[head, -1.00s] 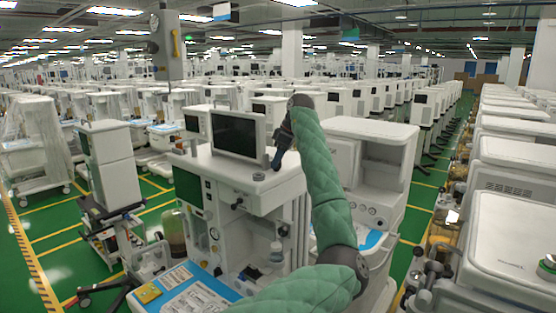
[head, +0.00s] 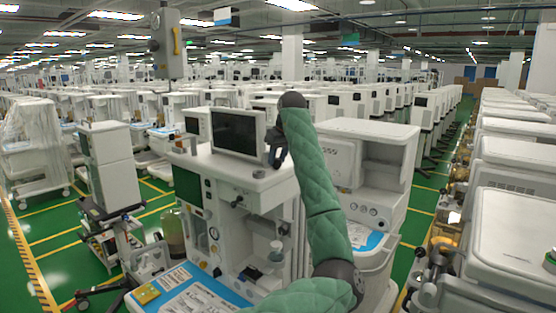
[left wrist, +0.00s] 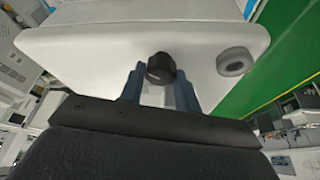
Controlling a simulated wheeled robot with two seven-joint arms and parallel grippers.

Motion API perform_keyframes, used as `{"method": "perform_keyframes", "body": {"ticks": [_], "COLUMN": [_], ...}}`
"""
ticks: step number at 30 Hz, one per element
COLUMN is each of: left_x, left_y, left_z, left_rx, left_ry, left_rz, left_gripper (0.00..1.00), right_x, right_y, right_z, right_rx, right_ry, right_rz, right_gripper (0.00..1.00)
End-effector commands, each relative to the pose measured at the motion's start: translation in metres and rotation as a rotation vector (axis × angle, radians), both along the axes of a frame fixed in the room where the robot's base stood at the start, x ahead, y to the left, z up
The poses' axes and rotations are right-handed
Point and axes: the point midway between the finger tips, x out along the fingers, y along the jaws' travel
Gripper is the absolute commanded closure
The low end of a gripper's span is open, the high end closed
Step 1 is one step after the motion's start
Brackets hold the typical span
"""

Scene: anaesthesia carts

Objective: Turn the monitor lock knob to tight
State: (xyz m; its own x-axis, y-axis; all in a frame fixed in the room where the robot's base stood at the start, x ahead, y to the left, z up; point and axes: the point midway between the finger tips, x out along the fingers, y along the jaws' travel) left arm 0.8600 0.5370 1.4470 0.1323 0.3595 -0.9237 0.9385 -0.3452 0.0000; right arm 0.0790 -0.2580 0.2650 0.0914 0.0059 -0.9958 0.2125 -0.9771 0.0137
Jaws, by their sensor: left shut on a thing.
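The monitor (head: 238,133) has a dark screen and a white frame, and stands upright on the white cart top (head: 225,168). My left gripper (head: 274,152) is beside the monitor's right edge, partly hidden by my green-sleeved arm. In the left wrist view, a black knob (left wrist: 161,67) sits between the two blue fingers of the left gripper (left wrist: 160,83), which is shut on it. The knob's pointer or marks cannot be made out. In the head view the knob cannot be told apart from the gripper. My right gripper is not in view.
A grey ring-shaped piece (head: 259,174) lies on the cart top near the gripper; it also shows in the left wrist view (left wrist: 234,61). A second white machine (head: 368,160) stands close on the right. A blue-edged work surface (head: 190,290) is below.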

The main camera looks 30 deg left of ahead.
Motion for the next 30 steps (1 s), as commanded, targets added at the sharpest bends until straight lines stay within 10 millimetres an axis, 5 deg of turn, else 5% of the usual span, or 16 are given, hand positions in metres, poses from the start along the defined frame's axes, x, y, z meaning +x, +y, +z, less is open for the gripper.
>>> {"method": "perform_keyframes", "body": {"ticks": [25,26,30], "left_x": [-0.0006,-0.0006,-0.0008], "left_y": [0.0005,0.0004,0.0006], "left_z": [0.0015,0.0016,0.0012], "left_rx": [0.002,0.002,0.001], "left_ry": [-0.002,-0.002,-0.001], "left_rz": [-0.154,-0.154,-0.153], "left_gripper": [0.91,0.66,0.46], "right_x": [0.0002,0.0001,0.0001], "right_y": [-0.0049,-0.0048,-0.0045], "right_z": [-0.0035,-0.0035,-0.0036], "right_rx": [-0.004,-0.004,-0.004], "right_ry": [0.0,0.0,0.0], "right_rz": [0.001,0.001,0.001], "right_gripper": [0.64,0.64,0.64]}}
